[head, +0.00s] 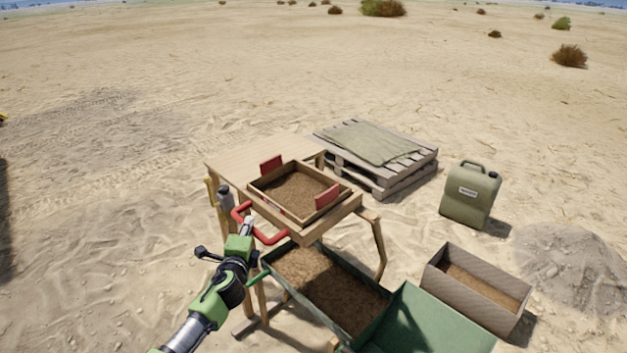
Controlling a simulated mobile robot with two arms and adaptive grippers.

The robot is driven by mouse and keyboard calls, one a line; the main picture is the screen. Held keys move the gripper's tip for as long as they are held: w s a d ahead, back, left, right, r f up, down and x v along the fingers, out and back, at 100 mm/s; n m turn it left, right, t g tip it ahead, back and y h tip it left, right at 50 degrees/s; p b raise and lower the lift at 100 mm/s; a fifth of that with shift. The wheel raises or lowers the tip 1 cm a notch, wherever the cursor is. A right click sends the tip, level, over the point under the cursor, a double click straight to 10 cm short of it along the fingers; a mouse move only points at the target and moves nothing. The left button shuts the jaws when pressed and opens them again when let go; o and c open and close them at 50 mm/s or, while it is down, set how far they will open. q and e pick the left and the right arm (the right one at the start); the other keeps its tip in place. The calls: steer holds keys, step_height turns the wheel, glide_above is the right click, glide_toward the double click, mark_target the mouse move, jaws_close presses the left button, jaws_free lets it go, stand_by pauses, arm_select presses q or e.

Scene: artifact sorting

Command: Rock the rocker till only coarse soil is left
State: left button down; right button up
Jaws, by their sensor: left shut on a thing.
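The rocker is a square wooden sieve box (340,213) on a wooden stand, with brown soil (297,191) inside. It has red plates on two sides and a red handle (272,239) at its front left. My left gripper (249,227) is shut on the red handle, at the handle's left part. How coarse the soil in the box is cannot be told. Below the rocker, a green bin (375,318) holds brown soil. My right gripper is not in view.
A wooden table (235,158) stands behind the rocker. A pallet with a folded cloth (367,141) lies behind to the right. A green jerrycan (470,195), a brown box with soil (502,316) and a grey soil heap (572,268) stand at the right. Open sand lies at the left.

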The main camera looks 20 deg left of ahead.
mark_target(265, 212)
arm_select(q)
steer(key=shift+w+r, duration=0.45)
steer(key=shift+r, duration=0.25)
steer(key=shift+w+d+r+b, duration=0.1)
steer(key=shift+w+d+b, duration=0.15)
steer(key=shift+w, duration=0.35)
steer(key=shift+w+d+r+b, duration=0.1)
steer(key=shift+w+d+b, duration=0.1)
steer(key=shift+w, duration=0.35)
steer(key=shift+w+d+r+b, duration=0.1)
steer(key=shift+w+d+b, duration=0.15)
steer(key=shift+w, duration=0.35)
steer(key=shift+w+d, duration=0.2)
steer(key=shift+w, duration=0.3)
steer(key=c, duration=2)
jaws_free()
steer(key=shift+w+f, duration=0.1)
steer(key=shift+f, duration=0.05)
steer(key=shift+o, duration=0.2)
steer(key=shift+f, duration=0.15)
steer(key=shift+d, duration=0.1)
